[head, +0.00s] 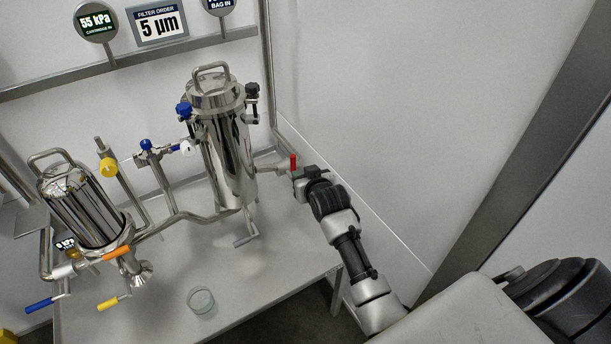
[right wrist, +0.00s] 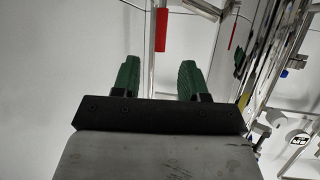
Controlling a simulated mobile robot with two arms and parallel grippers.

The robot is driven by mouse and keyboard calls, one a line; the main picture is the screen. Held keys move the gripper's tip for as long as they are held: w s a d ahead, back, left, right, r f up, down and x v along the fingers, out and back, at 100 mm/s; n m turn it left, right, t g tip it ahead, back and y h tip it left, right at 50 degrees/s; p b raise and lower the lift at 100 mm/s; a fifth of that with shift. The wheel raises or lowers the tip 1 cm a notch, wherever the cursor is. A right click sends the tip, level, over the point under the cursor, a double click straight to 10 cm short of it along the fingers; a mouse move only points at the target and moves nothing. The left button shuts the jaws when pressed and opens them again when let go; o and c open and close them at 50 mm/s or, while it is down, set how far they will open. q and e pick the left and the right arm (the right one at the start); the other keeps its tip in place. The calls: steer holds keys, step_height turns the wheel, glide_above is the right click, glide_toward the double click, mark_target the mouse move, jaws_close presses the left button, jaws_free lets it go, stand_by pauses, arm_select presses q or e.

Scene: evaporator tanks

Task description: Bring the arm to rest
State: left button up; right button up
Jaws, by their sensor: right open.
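My right arm reaches in from the lower right of the head view. Its gripper (head: 300,174) is beside the tall steel tank, close to a red valve handle (head: 293,162). In the right wrist view my right gripper (right wrist: 160,72) has its two green fingers apart with nothing between them. The red handle (right wrist: 161,30) stands upright just past the fingertips there, apart from them in the picture. In the head view I cannot tell whether the gripper touches the valve. My left gripper is not in view.
A glass dish (head: 201,302) lies near the front. A pale wall (head: 370,90) and grey post (head: 545,150) are at right.

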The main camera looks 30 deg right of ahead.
stand_by(0.3)
steer(key=s+a+f+n+g+y, duration=0.1)
steer(key=s+a+g, duration=0.2)
steer(key=s, duration=0.9)
steer(key=s+a+f+n+g, duration=0.15)
steer(key=s+a+g, duration=0.25)
steer(key=s, duration=0.7)
steer(key=s+a+n+g+y, duration=0.1)
steer(key=s+a+n+g, duration=0.15)
steer(key=s, duration=0.95)
step_height(320, 180, down, 23)
steer(key=g+p, duration=0.2)
arm_select(q)
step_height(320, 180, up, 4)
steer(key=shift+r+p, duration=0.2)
steer(key=shift+p, duration=1)
arm_select(e)
steer(key=s+d+f, duration=0.2)
steer(key=s+f, duration=1.2)
steer(key=s, duration=0.2)
steer(key=shift+s+d+f+m+g, duration=0.15)
steer(key=shift+s+d+m+g, duration=0.15)
steer(key=shift+s+g, duration=0.05)
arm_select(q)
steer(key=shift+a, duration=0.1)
